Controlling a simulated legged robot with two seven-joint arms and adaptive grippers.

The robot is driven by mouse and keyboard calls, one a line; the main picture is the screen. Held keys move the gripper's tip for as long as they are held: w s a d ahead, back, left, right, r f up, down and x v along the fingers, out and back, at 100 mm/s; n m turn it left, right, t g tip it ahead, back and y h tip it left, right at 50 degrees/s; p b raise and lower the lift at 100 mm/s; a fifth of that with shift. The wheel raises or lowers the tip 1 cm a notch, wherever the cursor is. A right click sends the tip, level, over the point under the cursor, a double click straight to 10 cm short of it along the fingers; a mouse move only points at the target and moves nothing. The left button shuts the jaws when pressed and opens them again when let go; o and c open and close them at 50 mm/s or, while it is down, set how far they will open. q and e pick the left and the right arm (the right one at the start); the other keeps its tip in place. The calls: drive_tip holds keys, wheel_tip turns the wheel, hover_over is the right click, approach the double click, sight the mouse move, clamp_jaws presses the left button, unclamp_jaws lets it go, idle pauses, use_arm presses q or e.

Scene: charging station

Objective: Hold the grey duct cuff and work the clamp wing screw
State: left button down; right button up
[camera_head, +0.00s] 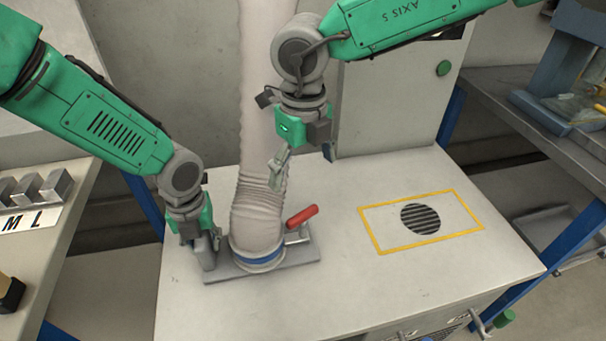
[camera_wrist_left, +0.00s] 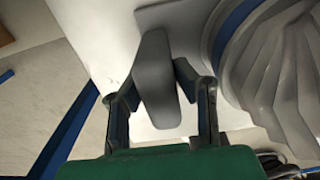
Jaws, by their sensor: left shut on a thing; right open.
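A pale ribbed duct (camera_head: 258,205) stands on a grey base plate (camera_head: 300,256), with a blue band (camera_head: 258,262) around its foot. A red handle (camera_head: 302,216) on a small metal fitting sticks out at the right of the duct's foot; I cannot tell whether it is the clamp wing screw. My left gripper (camera_head: 208,258) is shut on a grey upright piece at the plate's left end, likely the cuff's grip; in the left wrist view this grey piece (camera_wrist_left: 157,85) is between the fingers. My right gripper (camera_head: 278,172) is open and empty, in front of the duct above the red handle.
The white bench top (camera_head: 360,285) has free room at the right, around a yellow-framed round vent (camera_head: 420,218). A side table (camera_head: 40,220) with grey blocks (camera_head: 55,186) stands at the left. A dark workbench (camera_head: 500,95) stands at the right.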

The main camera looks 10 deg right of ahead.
use_arm(q)
drive_tip(key=c, duration=1.2)
unclamp_jaws()
